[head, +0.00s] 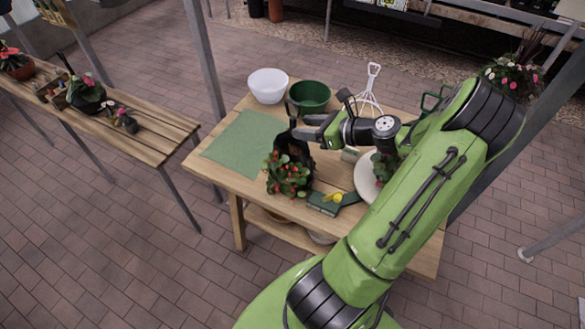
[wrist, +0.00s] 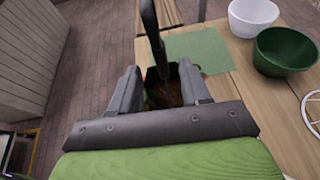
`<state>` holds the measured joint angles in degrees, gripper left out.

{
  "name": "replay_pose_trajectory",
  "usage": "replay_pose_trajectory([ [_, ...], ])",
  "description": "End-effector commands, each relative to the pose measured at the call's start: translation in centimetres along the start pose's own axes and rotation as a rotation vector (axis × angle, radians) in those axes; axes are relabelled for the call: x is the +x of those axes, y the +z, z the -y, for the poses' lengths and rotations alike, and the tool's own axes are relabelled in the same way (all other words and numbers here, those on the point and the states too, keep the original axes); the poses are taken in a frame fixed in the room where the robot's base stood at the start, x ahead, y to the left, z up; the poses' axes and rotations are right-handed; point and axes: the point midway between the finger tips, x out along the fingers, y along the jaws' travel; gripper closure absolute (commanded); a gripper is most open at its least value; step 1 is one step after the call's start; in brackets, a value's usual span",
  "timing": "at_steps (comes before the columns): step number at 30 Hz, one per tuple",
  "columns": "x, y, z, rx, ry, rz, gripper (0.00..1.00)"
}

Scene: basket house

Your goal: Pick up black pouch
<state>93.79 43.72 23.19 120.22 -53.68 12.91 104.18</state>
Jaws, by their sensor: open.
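The black pouch (head: 297,147) stands on the wooden table behind a red-flowered plant (head: 287,178). In the wrist view the pouch (wrist: 176,73) shows as a dark rim with a brown inside, between my fingers. My gripper (head: 301,127) is open, above and beside the pouch's upper edge. It also shows in the wrist view (wrist: 160,82), with its fingers apart on both sides of the pouch. I cannot tell whether they touch it. A dark upright strip (wrist: 153,32) rises past the pouch; whether it belongs to the pouch is unclear.
A green mat (head: 238,143) lies left on the table (head: 218,178). A white bowl (head: 268,85) and a green bowl (head: 309,96) stand behind. A white whisk-like rack (head: 370,90), a small green box (head: 325,203) and a white plate (head: 365,178) are near my arm. The mat area is clear.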

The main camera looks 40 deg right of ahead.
Motion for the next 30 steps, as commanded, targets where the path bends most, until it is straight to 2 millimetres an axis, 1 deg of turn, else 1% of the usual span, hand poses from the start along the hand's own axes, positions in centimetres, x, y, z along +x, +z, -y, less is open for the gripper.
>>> replay_pose_trajectory([
  [6, 3.9, -0.6, 0.2, 0.0, 0.003, 0.001, 0.53],
  [9, 5.1, -0.5, 0.2, -0.002, 0.001, 0.0, 0.53],
  [11, 5.3, -0.5, 0.3, -0.002, 0.0, -0.001, 0.53],
  [16, 5.3, -0.5, 0.3, -0.002, -0.001, -0.002, 0.53],
  [25, 5.2, -0.5, 0.3, -0.001, -0.001, -0.002, 0.99],
  [30, 5.2, -0.5, 0.3, -0.001, 0.0, -0.002, 1.0],
])
